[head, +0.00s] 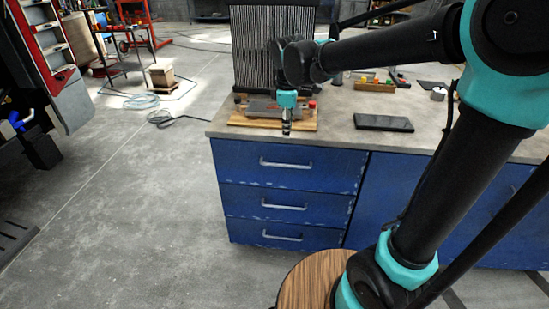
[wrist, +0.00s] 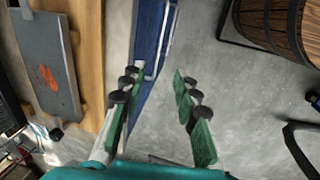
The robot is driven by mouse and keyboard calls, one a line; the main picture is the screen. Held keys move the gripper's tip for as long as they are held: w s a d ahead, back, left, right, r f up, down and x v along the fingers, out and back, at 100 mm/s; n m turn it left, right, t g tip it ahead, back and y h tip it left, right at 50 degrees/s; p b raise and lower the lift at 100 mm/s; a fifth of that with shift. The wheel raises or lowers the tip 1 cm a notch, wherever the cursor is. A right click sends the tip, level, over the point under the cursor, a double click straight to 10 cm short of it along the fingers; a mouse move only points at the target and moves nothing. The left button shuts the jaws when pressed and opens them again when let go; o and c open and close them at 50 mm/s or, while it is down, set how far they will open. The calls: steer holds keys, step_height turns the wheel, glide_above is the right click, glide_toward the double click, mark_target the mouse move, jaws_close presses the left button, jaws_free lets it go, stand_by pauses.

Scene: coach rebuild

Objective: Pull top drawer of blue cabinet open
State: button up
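The blue cabinet (head: 230,182) stands under a grey worktop, with three drawers stacked on its left side. The top drawer (head: 240,160) looks shut, with a silver bar handle (head: 286,164) across its front. My gripper (head: 286,128) is above that handle, near the worktop's front edge, and points down. In the wrist view my gripper (wrist: 157,77) is open, its two green-padded fingers apart and empty. There the blue cabinet front (wrist: 146,35) and a pale handle bar (wrist: 160,50) show beyond the fingertips, nearer the left finger. Contact with the handle does not show.
A wooden board (head: 240,119) with a grey metal piece lies on the worktop behind my gripper. A dark flat tablet-like object (head: 384,123) lies to its right. A wooden barrel (wrist: 265,22) shows in the wrist view. The floor (head: 150,210) left of the cabinet is clear.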

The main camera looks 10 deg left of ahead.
glide_toward(285, 160)
steer(key=f, duration=0.2)
steer(key=s+f, duration=0.1)
steer(key=f, duration=0.1)
steer(key=s+f, duration=0.1)
steer(key=f, duration=0.1)
steer(key=shift+s+d+f, duration=0.1)
steer(key=shift+d+f, duration=0.05)
steer(key=shift+f, duration=0.25)
steer(key=shift+c, duration=0.6)
jaws_close()
